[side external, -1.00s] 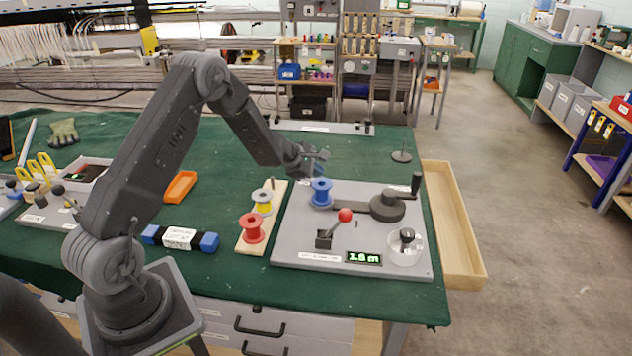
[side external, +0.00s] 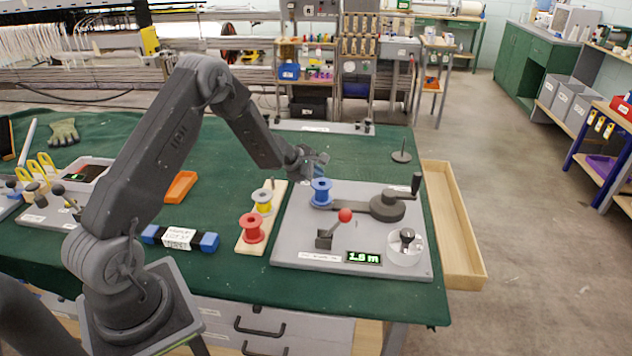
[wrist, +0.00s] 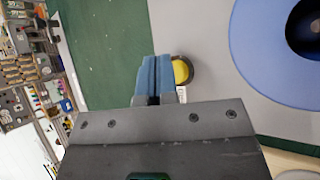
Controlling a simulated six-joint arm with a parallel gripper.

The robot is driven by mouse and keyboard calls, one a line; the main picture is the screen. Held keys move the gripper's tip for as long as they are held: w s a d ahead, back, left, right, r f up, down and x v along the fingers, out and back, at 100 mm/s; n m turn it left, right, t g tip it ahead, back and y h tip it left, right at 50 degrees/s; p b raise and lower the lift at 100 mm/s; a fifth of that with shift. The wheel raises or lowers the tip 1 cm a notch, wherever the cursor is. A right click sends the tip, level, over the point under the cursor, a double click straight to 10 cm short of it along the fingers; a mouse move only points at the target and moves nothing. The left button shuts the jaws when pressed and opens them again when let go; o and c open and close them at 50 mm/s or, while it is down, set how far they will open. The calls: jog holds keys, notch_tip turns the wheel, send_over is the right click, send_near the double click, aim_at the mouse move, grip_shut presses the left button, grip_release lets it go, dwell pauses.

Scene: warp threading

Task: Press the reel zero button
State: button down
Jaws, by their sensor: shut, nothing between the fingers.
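A round yellow button (wrist: 181,71) in a dark ring sits on the grey panel (side external: 290,232), with a small label beside it in the wrist view. My gripper's blue fingers (wrist: 156,65) are shut and empty. In the wrist view they overlap the left part of the button; I cannot tell whether they touch it. In the side view my gripper (side external: 318,163) is low at the panel's back left, just behind the blue reel (side external: 321,190). The button is hidden there. The blue reel also fills the right of the wrist view (wrist: 252,60).
The panel also carries a crank (side external: 388,205), a red-knobbed lever (side external: 345,215), a green-lit display (side external: 363,258) and a clear round cup (side external: 404,249). A wooden tray (side external: 463,225) lies to the right.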

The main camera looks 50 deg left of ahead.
jog(key=shift+f, duration=0.45)
dwell(0.9)
jog(key=shift+r, duration=0.9)
jog(key=shift+r, duration=2.5)
